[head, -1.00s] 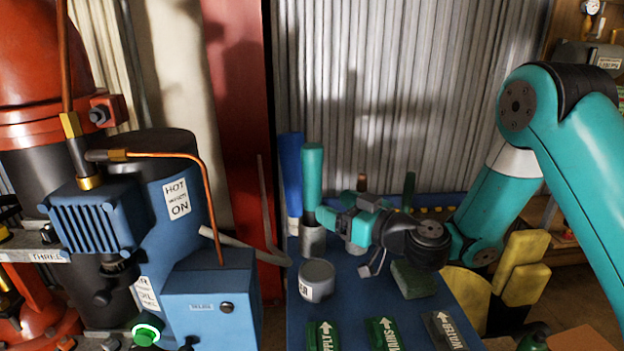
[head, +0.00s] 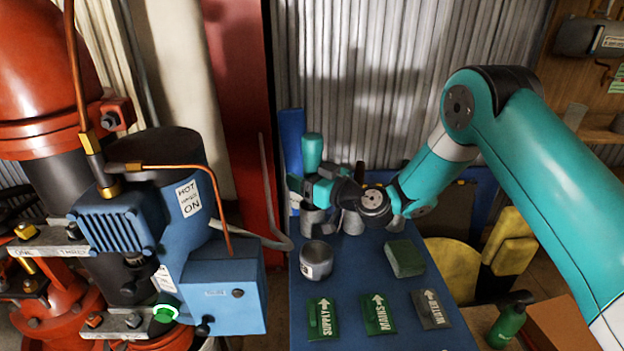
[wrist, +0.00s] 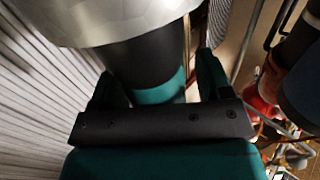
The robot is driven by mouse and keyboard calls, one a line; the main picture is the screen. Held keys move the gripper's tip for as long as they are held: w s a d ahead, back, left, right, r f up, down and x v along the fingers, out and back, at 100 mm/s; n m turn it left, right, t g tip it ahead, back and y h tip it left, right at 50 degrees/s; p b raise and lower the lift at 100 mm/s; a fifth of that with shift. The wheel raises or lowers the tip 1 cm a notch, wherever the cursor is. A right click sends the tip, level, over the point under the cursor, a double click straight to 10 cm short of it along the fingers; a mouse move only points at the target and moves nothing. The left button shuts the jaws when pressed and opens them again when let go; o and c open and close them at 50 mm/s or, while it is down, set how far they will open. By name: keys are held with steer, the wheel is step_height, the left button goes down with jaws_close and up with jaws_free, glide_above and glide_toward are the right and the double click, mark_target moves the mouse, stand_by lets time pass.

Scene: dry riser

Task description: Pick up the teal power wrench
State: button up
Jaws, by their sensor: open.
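The teal power wrench (head: 312,150) stands upright at the far left of the blue bench, its teal end up. In the wrist view the wrench (wrist: 155,72) shows a silver part, a black band and a teal part. My gripper (head: 306,187) is open at the wrench's middle, partly hiding it in the head view. In the wrist view my gripper (wrist: 160,82) has one finger on each side of the teal part. A small gap shows at the left finger; contact at the right finger is hard to tell.
A blue upright thing (head: 292,140) stands close behind the wrench. A grey can (head: 316,261), a green block (head: 404,258) and several labelled plates (head: 378,314) lie on the blue bench (head: 350,280). Blue machinery (head: 222,290) stands at the left. Corrugated wall (head: 390,80) is behind.

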jaws_close()
steer(key=shift+r, duration=0.1)
